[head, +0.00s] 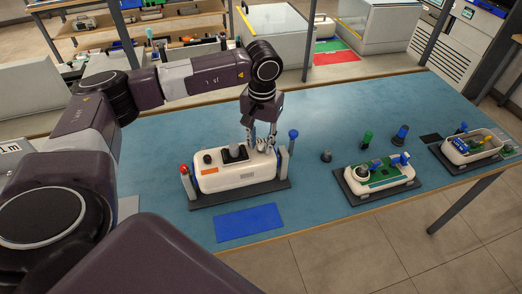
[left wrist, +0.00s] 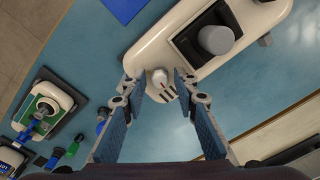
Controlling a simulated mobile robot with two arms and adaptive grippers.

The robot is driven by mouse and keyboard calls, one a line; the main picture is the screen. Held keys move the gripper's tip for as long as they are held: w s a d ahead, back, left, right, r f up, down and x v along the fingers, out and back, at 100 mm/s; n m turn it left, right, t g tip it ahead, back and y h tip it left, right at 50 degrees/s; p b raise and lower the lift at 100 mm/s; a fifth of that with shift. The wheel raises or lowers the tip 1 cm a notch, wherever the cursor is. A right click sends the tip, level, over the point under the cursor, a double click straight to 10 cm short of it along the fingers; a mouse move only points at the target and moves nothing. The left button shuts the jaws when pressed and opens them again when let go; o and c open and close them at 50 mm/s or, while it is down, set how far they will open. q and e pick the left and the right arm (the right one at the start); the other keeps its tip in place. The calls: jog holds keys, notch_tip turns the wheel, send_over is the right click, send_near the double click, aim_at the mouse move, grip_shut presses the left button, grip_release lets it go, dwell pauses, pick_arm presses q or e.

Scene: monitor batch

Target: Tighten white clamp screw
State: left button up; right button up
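A white monitor unit (head: 237,179) stands on a dark base plate on the blue table. It also shows in the left wrist view (left wrist: 148,55). The white clamp screw, a small white knob (left wrist: 160,77), sits at the near end of the unit's top in the left wrist view. My left gripper (head: 262,138) points down over the right end of the unit. In the left wrist view its two fingers (left wrist: 159,86) stand open, one on each side of the knob, with visible gaps. In the head view the fingers largely hide the knob. My right gripper is not in view.
Posts with a red top (head: 183,168) and a blue top (head: 293,134) flank the unit. A blue mat (head: 249,222) lies in front.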

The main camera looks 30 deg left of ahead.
pick_arm(q)
jog(key=shift+f, duration=0.15)
jog(key=shift+r+p, duration=0.55)
jog(key=shift+r, duration=0.75)
jog(key=shift+f, duration=0.1)
